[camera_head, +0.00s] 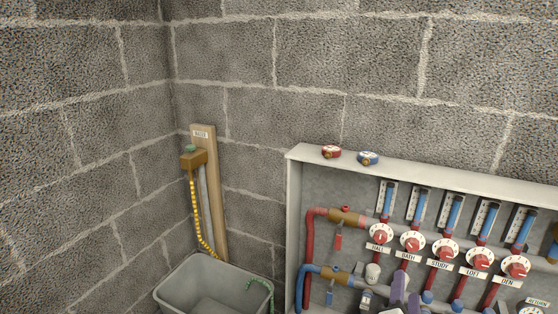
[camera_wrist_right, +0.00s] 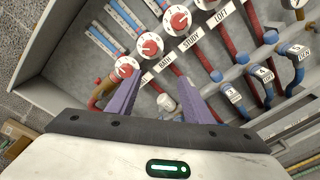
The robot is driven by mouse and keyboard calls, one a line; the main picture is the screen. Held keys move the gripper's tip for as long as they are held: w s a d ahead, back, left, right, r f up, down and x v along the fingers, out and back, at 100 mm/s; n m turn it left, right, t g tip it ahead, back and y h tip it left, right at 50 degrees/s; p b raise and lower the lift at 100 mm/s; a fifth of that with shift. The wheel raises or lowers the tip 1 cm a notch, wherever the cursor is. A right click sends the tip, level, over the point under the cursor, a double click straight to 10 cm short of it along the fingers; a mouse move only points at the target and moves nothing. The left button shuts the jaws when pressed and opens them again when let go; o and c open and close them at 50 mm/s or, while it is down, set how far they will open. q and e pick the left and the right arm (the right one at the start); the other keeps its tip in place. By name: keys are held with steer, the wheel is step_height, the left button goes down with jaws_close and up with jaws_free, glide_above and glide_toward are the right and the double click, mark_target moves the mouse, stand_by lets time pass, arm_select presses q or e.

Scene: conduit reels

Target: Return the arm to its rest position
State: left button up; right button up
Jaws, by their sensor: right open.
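My right gripper (camera_head: 406,290) shows at the bottom of the head view, in front of the lower part of the manifold cabinet (camera_head: 292,215). Its two purple fingers also show in the right wrist view (camera_wrist_right: 158,88), apart and with nothing held between them. A white cap (camera_wrist_right: 166,102) shows in the gap between the fingers, on the cabinet side; I cannot tell how far off it is. My left gripper is out of view.
The cabinet holds red and blue pipes and labelled dials, such as HALL (camera_head: 380,234) and BATH (camera_head: 413,241). A grey tub (camera_head: 170,291) and a wooden post (camera_head: 211,180) with a tap (camera_head: 193,159) stand at the left.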

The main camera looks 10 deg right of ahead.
steer(key=s+a+f+m+g+y, duration=0.3)
steer(key=s+a+f+m, duration=0.15)
steer(key=s+f, duration=0.35)
steer(key=s+a+f+m+g+y, duration=0.2)
steer(key=s+a+f+m+y, duration=0.3)
steer(key=f, duration=0.4)
steer(key=s+a+f+m+y, duration=0.1)
steer(key=s+a+m, duration=0.3)
steer(key=s, duration=0.2)
steer(key=s+a+f+m+g+y, duration=0.1)
steer(key=s+a+m+y, duration=0.1)
steer(key=s+a+m, duration=0.2)
steer(key=s, duration=0.2)
steer(key=shift+s+f, duration=0.2)
steer(key=shift+s, duration=0.15)
steer(key=shift+a+m, duration=0.1)
steer(key=shift+m, duration=0.15)
